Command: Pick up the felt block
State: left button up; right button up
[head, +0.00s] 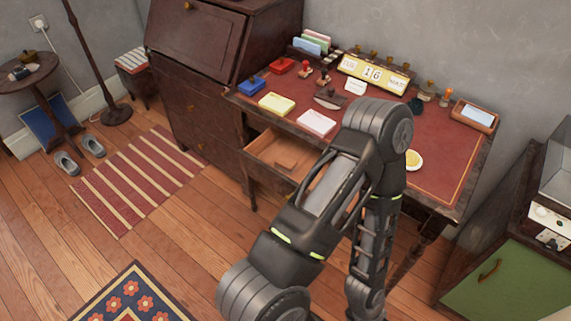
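I cannot tell for sure which thing is the felt block. A small tan-brown block (286,161) lies in the open desk drawer (262,151), and it may be the felt block. One of my arms rises from the bottom of the head view, bends above the desk's front edge and hangs back down. It covers the right part of the drawer and the desk's front. Neither gripper shows in the head view, so I cannot see whether either holds anything.
The red-topped desk (445,165) carries a yellow pad (276,104), a pink pad (316,122), a blue box (251,86), a red box (282,66), stamps and a date display (373,74). A dark bureau (200,40) stands left. A green cabinet (515,285) stands right.

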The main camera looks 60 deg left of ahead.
aim_at(287, 164)
jog(key=i, duration=0.5)
jog(key=u, duration=2.35)
